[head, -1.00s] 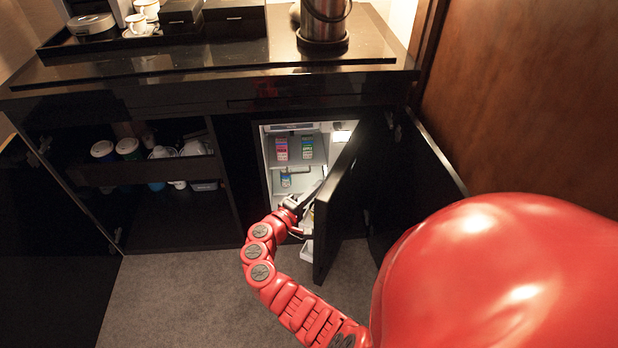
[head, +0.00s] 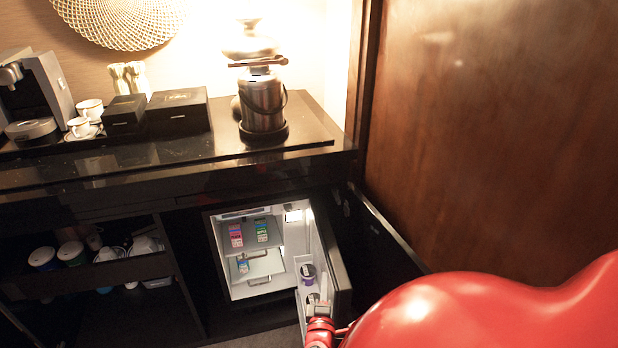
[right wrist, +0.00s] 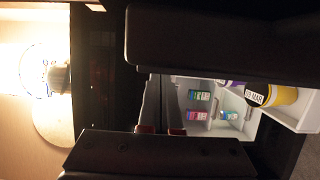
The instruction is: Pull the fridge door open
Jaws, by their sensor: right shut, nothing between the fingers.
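The fridge (head: 224,274) in the black cabinet is open, its white, lit inside in plain sight. The fridge door (head: 341,262) stands swung well out to the right, its inner shelves and bottles facing the opening. My right gripper (head: 318,309) is by the lower inner side of the door, small and partly hidden in the head view. It is shut with nothing in it. I cannot tell whether it touches the door. The right wrist view shows the fridge inside (right wrist: 240,128) sideways, between dark gripper parts. My left gripper is not in view.
Small cartons (head: 236,235) stand on the fridge shelf. A black cabinet panel (head: 375,245) stands open right of the door, beside a wooden wall (head: 480,130). The countertop (head: 190,150) carries a steel ice bucket (head: 262,105), boxes and cups. Open shelves lie left.

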